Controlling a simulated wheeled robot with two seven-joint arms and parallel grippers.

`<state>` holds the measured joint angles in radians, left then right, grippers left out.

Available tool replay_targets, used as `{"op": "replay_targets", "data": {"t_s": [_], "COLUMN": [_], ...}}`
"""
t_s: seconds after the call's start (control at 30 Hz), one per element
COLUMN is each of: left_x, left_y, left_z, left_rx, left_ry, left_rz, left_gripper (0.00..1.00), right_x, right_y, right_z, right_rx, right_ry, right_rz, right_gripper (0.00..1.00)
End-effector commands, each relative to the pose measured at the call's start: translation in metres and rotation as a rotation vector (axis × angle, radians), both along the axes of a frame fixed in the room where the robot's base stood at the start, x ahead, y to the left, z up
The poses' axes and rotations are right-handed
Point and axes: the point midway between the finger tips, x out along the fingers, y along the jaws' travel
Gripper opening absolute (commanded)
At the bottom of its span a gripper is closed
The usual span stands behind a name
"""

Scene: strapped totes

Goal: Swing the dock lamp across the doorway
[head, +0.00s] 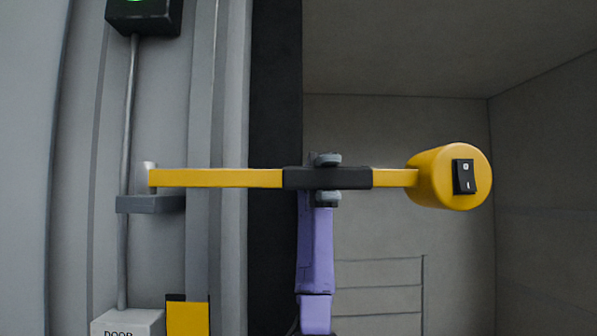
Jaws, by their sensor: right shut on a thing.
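The dock lamp has a yellow cylindrical head (430,178) with a black rocker switch (464,177) on its face. Its yellow arm (215,178) runs level from a grey wall bracket (150,204) on the left across to the head at the right. A black sleeve (350,179) wraps the middle of the arm. My right gripper (327,179) comes up from below and is shut on this sleeve, one finger above and one below. The lamp head stands in front of the doorway's dim interior. My left gripper does not show.
The grey door frame (230,120) stands left of a dark vertical strip (275,80). A black box with a green light (143,15) is at the top left, with a conduit below it. A box marked "DOOR" (127,323) and a yellow block (188,319) are at the lower left. The doorway's right side looks clear.

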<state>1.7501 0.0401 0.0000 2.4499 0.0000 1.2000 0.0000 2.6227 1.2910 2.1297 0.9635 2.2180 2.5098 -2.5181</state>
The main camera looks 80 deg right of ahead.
Motion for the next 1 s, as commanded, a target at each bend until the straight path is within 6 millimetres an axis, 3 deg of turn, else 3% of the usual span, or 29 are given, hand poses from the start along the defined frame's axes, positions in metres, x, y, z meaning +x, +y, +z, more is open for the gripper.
{"op": "replay_targets", "data": {"t_s": [0.4,0.43,0.5,1.0], "left_x": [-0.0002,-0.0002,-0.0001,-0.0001], "left_y": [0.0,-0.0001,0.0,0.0], "left_z": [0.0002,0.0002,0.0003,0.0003], "left_rx": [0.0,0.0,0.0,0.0], "left_ry": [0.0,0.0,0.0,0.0], "left_rz": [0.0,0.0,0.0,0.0], "left_gripper": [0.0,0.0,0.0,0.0], "right_x": [-0.0079,-0.008,-0.008,-0.0073], "right_y": [-0.0032,-0.0032,-0.0032,-0.003], "right_z": [-0.0005,-0.0004,-0.0003,-0.0002], "right_rx": [-0.001,-0.001,-0.001,0.0], "right_ry": [0.003,0.003,0.003,0.002], "right_rz": [-0.008,-0.008,-0.008,-0.006], "right_gripper": [0.0,0.46,0.64,0.64]}}
